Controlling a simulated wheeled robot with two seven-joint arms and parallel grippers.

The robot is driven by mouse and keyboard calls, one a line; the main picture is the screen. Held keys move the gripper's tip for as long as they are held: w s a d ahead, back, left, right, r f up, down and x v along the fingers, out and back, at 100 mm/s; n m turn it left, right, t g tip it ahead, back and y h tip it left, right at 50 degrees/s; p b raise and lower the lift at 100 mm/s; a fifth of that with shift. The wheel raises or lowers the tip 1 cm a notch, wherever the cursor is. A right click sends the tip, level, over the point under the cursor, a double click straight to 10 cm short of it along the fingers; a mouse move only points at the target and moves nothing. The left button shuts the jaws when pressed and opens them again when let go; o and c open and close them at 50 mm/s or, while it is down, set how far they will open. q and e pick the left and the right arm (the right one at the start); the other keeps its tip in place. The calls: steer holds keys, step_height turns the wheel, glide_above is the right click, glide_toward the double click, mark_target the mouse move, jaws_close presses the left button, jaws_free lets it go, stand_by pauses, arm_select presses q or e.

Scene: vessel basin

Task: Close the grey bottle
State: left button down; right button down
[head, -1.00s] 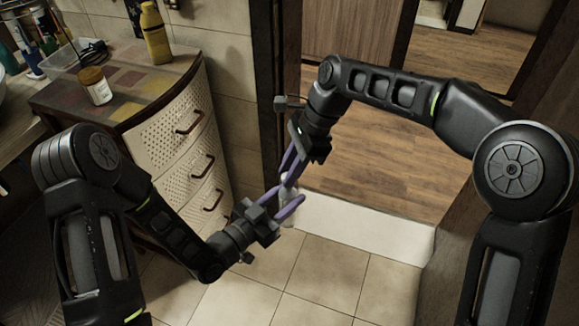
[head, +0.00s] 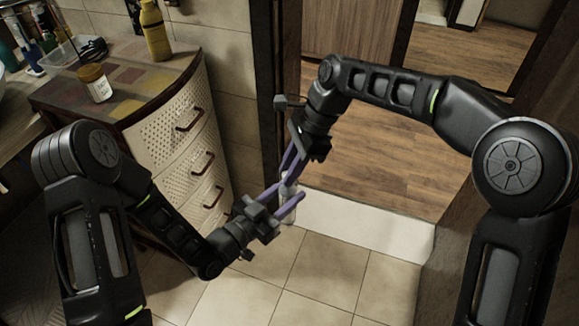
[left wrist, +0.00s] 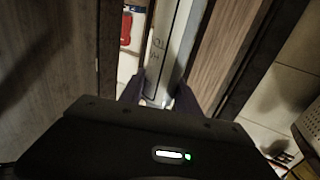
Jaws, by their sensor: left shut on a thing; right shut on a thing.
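In the head view, my left gripper (head: 284,198) is shut around the pale grey bottle (head: 288,216), which shows only in small parts between and below the purple fingers. In the left wrist view the bottle (left wrist: 166,62) stands between the same fingers, a pale body with dark markings. My right gripper (head: 289,178) is directly above, its purple fingers pointing down at the bottle's top. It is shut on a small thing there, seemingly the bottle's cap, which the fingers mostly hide. I cannot tell whether the cap is seated on the neck.
A curved cabinet (head: 176,150) with drawers stands at the left. A yellow bottle (head: 155,32), a white jar (head: 95,82) and a clear tray (head: 70,52) are on its top. A white threshold (head: 370,228) and a doorway lie beyond the grippers. The tiled floor in front is clear.

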steer(key=shift+f, duration=0.35)
steer(key=m+t, duration=0.1)
steer(key=m, duration=0.1)
steer(key=m+t, duration=0.1)
steer(key=m, duration=0.4)
steer(key=shift+s+a+r+t, duration=0.1)
steer(key=shift+s+t, duration=0.25)
steer(key=shift+t, duration=0.05)
steer(key=m+t, duration=0.1)
steer(key=m, duration=0.2)
steer(key=shift+m+h, duration=0.3)
steer(key=shift+w+m+t, duration=0.1)
steer(key=shift+m+t, duration=0.4)
steer(key=shift+m, duration=0.7)
steer(key=c, duration=1.2)
jaws_free()
steer(key=shift+c, duration=0.2)
